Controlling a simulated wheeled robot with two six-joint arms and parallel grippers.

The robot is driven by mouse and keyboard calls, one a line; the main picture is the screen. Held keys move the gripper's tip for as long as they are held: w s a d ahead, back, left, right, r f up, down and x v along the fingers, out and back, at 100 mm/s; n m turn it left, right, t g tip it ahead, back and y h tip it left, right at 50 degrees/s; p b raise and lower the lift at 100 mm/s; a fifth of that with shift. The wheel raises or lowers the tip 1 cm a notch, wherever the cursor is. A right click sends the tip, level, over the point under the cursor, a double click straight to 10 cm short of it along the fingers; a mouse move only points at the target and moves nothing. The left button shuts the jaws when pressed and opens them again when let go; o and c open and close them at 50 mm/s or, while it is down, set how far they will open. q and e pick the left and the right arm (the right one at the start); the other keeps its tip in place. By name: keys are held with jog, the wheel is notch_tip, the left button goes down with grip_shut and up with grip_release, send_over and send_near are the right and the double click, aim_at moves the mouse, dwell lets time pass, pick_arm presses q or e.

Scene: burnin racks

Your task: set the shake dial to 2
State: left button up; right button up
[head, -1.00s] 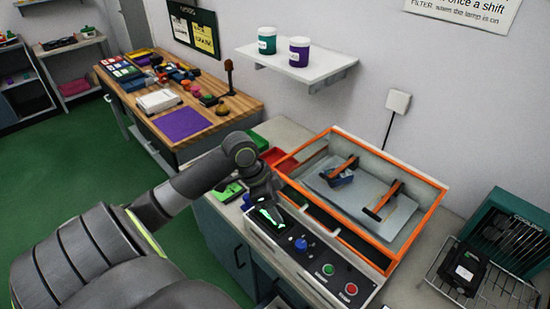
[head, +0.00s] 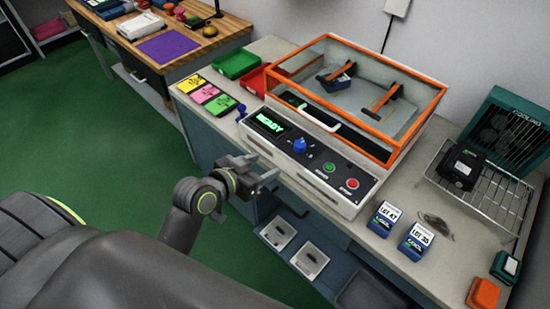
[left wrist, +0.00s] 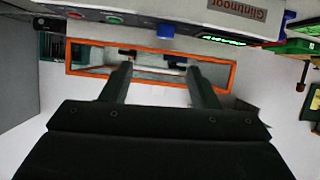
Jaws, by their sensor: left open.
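The shake dial is a blue knob (head: 299,145) on the dark sloping front panel of the shaker with the orange-framed lid (head: 345,122). It stands between the lit green READY display (head: 268,124) and the green button (head: 329,167). The dial's setting is too small to read. My left gripper (head: 268,178) is open and empty, in front of and below the panel, apart from the dial. In the left wrist view, the blue knob (left wrist: 165,30) shows upside down beyond the open fingers (left wrist: 160,80). My right gripper is not in view.
A red button (head: 352,184) sits right of the green one. Yellow, pink and green cards (head: 208,94) lie left of the shaker. Two labelled blue blocks (head: 384,219) and a wire rack (head: 490,185) stand to the right.

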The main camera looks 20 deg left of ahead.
pick_arm(q)
jog(key=p, duration=0.2)
send_near(298, 146)
jog(key=shift+n+t, duration=0.3)
jog(key=x, duration=0.9)
jog(key=shift+w+f, duration=0.2)
jog(key=shift+f, duration=0.15)
jog(key=shift+c, duration=0.2)
